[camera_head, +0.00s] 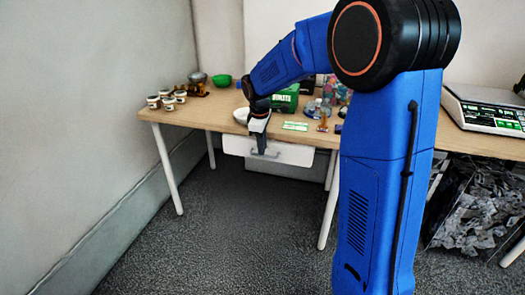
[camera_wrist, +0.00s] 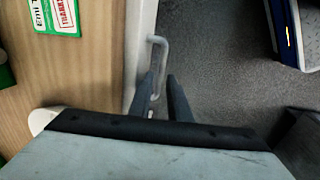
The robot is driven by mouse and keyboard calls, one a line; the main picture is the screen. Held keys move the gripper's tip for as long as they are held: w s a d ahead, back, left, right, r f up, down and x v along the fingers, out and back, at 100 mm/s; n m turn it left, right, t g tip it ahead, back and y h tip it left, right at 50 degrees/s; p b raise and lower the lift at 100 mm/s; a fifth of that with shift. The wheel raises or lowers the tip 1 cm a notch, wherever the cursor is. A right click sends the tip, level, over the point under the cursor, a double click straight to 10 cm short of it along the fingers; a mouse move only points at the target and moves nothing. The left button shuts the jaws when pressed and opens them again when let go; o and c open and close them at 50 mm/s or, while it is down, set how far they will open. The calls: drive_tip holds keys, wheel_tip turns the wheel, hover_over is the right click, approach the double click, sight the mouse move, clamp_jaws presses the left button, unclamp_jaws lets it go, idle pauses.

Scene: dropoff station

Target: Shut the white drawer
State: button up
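The white drawer (camera_head: 290,154) is under the front edge of the wooden table in the head view. In the wrist view a narrow pale strip of the drawer (camera_wrist: 137,45) shows beyond the table edge, so it stands out a little at most. Its handle (camera_wrist: 162,55) is a pale bar on the front, also seen as a grey bar in the head view. My gripper (camera_head: 261,149) is at the drawer front, pointing down. In the wrist view its two dark fingers (camera_wrist: 161,77) are apart, with the lower end of the handle between them in the picture. Contact cannot be told.
The table (camera_head: 210,112) holds several jars (camera_head: 167,98), a green bowl (camera_head: 222,80), a white bowl (camera_head: 241,115), a green box (camera_head: 286,98) and a green-white card (camera_head: 295,126). A scale (camera_head: 490,110) stands at right above a bin of dark scraps (camera_head: 480,205). The floor before the drawer is clear.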

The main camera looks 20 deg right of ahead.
drive_tip(key=shift+w+d+f, duration=0.1)
drive_tip(key=shift+f, duration=0.5)
drive_tip(key=shift+w+d+f, duration=0.1)
drive_tip(key=shift+f, duration=0.5)
drive_tip(key=shift+a, duration=0.1)
drive_tip(key=shift+c, duration=0.3)
clamp_jaws()
drive_tip(key=shift+w+d+r, duration=0.15)
drive_tip(key=shift+w+d, duration=0.65)
drive_tip(key=shift+w, duration=0.3)
drive_tip(key=shift+o, duration=0.3)
unclamp_jaws()
drive_tip(key=shift+w, duration=0.1)
wheel_tip(320, 180, up, 17)
drive_tip(key=s+a, duration=0.1)
drive_tip(key=s, duration=0.1)
drive_tip(key=shift+s+a, duration=0.3)
drive_tip(key=shift+a, duration=0.05)
